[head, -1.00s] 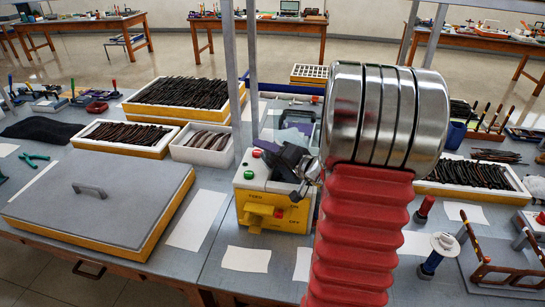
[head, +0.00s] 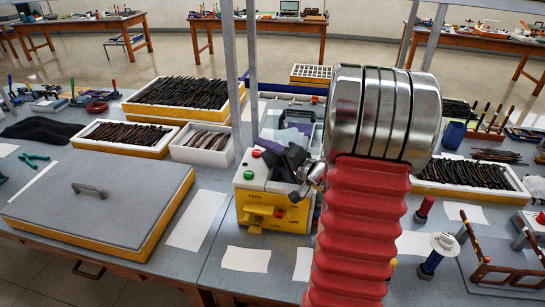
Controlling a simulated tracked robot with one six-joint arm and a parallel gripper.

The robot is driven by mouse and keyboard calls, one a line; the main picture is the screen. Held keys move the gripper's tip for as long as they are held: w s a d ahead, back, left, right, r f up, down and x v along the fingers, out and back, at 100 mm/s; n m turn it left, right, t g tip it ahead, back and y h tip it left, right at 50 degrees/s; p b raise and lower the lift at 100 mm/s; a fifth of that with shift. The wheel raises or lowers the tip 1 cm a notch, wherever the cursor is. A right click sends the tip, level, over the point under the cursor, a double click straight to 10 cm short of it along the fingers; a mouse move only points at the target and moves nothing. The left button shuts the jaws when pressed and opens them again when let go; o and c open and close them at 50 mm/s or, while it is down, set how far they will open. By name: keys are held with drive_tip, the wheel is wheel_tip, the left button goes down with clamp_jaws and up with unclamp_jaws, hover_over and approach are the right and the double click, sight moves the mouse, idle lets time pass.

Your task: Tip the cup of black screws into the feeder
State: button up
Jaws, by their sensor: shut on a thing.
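The feeder appears to be the yellow machine (head: 290,218) with a pale top, a green and a red button, standing at the table's front middle. My gripper (head: 282,160) is small, dark and partly hidden behind my red and silver arm. It is over the back right of the machine's top, shut on a dark thing, which I take to be the cup. The cup's outline blends with the dark gripper, and I cannot tell its tilt. No black screws can be made out.
A lidded grey box (head: 110,205) is at left. Trays of dark frame parts (head: 190,92) stand behind it, and another tray (head: 465,178) is at right. Metal posts (head: 230,80) rise close behind the machine. White paper sheets (head: 246,259) lie in front.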

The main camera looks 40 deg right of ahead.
idle(0.3)
drive_tip(key=shift+d+m+t, duration=0.1)
drive_tip(key=shift+m+t, duration=0.2)
drive_tip(key=shift+m, duration=0.2)
drive_tip(key=shift+f, duration=0.1)
drive_tip(key=shift+s+d+m, duration=0.1)
drive_tip(key=shift+m, duration=0.4)
drive_tip(key=shift+d+m+t, duration=0.1)
drive_tip(key=shift+m+t, duration=0.3)
drive_tip(key=shift+d+m, duration=0.1)
drive_tip(key=shift+m, duration=0.2)
drive_tip(key=shift+s+d+r+m+y, duration=0.1)
drive_tip(key=shift+r+m+y, duration=0.1)
drive_tip(key=shift+m+y, duration=0.15)
